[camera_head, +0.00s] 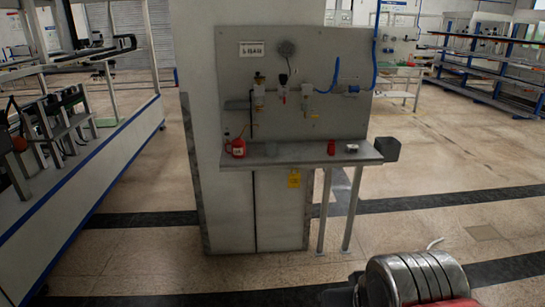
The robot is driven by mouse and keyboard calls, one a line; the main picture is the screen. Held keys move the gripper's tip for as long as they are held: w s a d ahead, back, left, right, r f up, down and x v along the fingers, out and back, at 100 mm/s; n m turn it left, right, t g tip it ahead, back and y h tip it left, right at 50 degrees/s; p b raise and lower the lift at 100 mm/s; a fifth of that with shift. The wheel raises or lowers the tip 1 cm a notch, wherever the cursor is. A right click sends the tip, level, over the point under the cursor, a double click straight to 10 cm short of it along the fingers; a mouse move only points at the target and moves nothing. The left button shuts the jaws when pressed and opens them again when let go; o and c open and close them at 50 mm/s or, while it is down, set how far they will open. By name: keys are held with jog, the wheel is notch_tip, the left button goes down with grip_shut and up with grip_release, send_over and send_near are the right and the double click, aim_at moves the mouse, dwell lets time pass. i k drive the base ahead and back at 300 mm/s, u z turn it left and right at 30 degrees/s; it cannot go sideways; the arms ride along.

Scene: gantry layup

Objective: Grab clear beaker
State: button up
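A small greyish, see-through-looking vessel (271,149) stands on the narrow grey shelf of the wall panel, left of the shelf's middle. It may be the clear beaker, but it is too small and faint to be sure. A red jug-like container (236,147) stands to its left. A small red cup (331,147) and a small dark and pale round item (352,148) stand to its right. A ribbed metal and red part of my arm shows at the bottom right, well short of the shelf. I cannot make out gripper fingers.
The shelf (300,158) has two legs at its right and a grey box (387,148) at its right end. Fittings and blue hoses hang above it. A long bench (90,155) stands left. Open tiled floor (430,160) lies right and in front.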

aim_at(272, 148)
jog(key=k, duration=0.15)
jog(key=u, duration=0.35)
jog(key=i, duration=0.55)
jog(key=u, duration=0.75)
jog(key=i, duration=1.65)
jog(key=z, duration=0.85)
jog(key=i, duration=1.2)
jog(key=z, duration=0.35)
